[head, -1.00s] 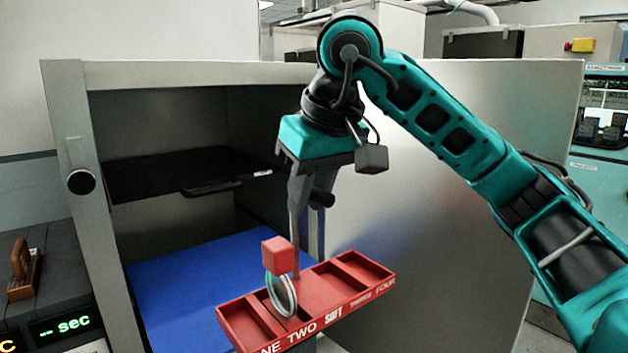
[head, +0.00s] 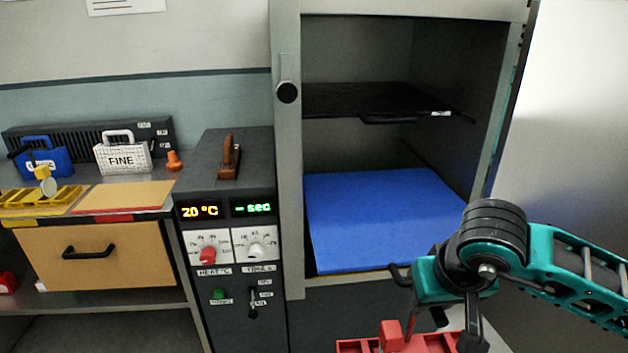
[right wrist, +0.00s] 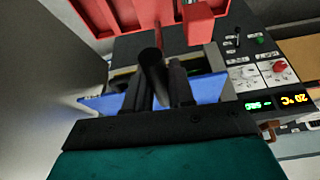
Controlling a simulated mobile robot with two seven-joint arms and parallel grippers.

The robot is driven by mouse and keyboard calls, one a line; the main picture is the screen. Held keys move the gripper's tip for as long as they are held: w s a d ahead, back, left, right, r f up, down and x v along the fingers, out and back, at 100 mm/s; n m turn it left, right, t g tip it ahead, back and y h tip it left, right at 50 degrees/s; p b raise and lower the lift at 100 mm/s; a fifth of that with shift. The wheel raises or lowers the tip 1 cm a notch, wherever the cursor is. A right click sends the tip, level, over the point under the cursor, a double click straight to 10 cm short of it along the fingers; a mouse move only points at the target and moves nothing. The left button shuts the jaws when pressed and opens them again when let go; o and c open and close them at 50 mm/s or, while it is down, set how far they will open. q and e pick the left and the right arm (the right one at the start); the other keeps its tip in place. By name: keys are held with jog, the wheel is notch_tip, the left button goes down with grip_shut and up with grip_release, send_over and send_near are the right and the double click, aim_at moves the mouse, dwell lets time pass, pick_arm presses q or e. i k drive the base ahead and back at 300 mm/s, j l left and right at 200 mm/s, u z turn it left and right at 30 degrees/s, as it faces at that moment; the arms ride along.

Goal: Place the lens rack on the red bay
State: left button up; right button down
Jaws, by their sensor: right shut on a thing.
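The red lens rack (head: 432,344) hangs low at the bottom edge of the head view, partly cut off. A red block (head: 391,334) stands up from it. The rack also fills the top of the right wrist view (right wrist: 120,10), beyond the fingers. My right gripper (right wrist: 160,85) is shut on the rack's dark post. In the head view my right arm hides much of the gripper. The red bay (head: 122,195) is a flat tan area with a red front strip on the bench at left, and it looks empty. My left gripper is not in view.
A yellow rack (head: 40,197) sits on the yellow-edged bay left of the red bay. Behind stand a white FINE case (head: 122,158), a blue case (head: 45,162) and an orange knob (head: 174,161). The control panel (head: 225,255) and open cabinet (head: 290,160) lie between the rack and bay.

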aim_at(127, 195)
jog(key=j+u, duration=0.1)
jog(key=u, duration=0.65)
jog(key=i+j+u, duration=0.1)
jog(key=i+u, duration=0.15)
jog(key=u, duration=0.15)
jog(key=i+u, duration=0.7)
jog(key=i, duration=0.45)
